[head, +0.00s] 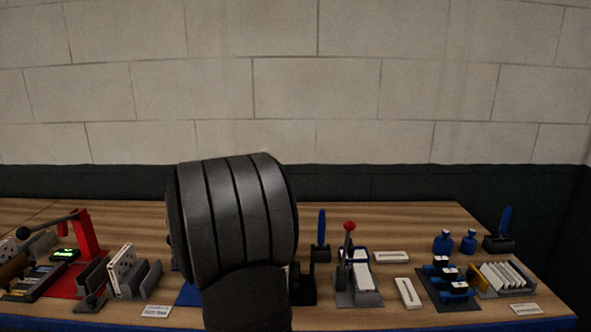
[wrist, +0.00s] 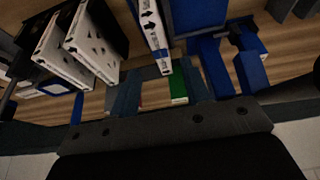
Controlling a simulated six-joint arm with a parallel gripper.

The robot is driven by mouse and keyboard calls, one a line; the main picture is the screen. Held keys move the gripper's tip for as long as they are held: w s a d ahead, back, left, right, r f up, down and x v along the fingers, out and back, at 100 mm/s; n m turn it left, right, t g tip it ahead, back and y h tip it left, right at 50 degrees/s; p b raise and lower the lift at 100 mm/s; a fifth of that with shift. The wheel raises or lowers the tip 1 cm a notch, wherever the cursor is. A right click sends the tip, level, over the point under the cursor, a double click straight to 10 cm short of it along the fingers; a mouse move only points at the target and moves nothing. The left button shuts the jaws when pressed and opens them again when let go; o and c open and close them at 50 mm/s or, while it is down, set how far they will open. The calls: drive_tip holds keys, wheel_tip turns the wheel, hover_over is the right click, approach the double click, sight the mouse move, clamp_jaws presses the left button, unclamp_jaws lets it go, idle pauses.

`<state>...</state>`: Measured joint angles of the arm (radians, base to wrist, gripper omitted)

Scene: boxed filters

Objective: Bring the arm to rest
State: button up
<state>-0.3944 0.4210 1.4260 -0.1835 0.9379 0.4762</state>
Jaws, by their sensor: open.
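My gripper (wrist: 160,76) shows in the wrist view with its two blue-grey fingers apart, one on each side. No held object can be made out between them. A green block-like thing with a pale end (wrist: 179,84) shows near the right finger; I cannot tell its distance. In the head view my dark, ribbed arm stands upright in front of the wooden table (head: 390,222) and hides its middle. My gripper cannot be made out in that view.
In the wrist view, white boxed filters (wrist: 88,42) stand at upper left. In the head view, a red stand (head: 86,235) and white filters (head: 121,268) are at left. A red-knobbed lever device (head: 349,252), blue bottles (head: 443,242) and a filter rack (head: 503,276) are at right.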

drive_tip(key=x, duration=0.9)
drive_tip(key=shift+w+d+f, duration=0.1)
drive_tip(key=shift+f, duration=0.05)
drive_tip(key=v, duration=1.7)
drive_tip(key=s+d+f+n+t+y, duration=0.1)
drive_tip(key=s+d+f+t+y, duration=0.1)
drive_tip(key=s, duration=0.4)
drive_tip(key=s+d+f+n+t+y, duration=0.2)
drive_tip(key=s+f+t, duration=0.2)
drive_tip(key=s+f, duration=0.1)
drive_tip(key=shift+s+d, duration=0.35)
drive_tip(key=shift+s, duration=0.55)
drive_tip(key=shift+f, duration=0.1)
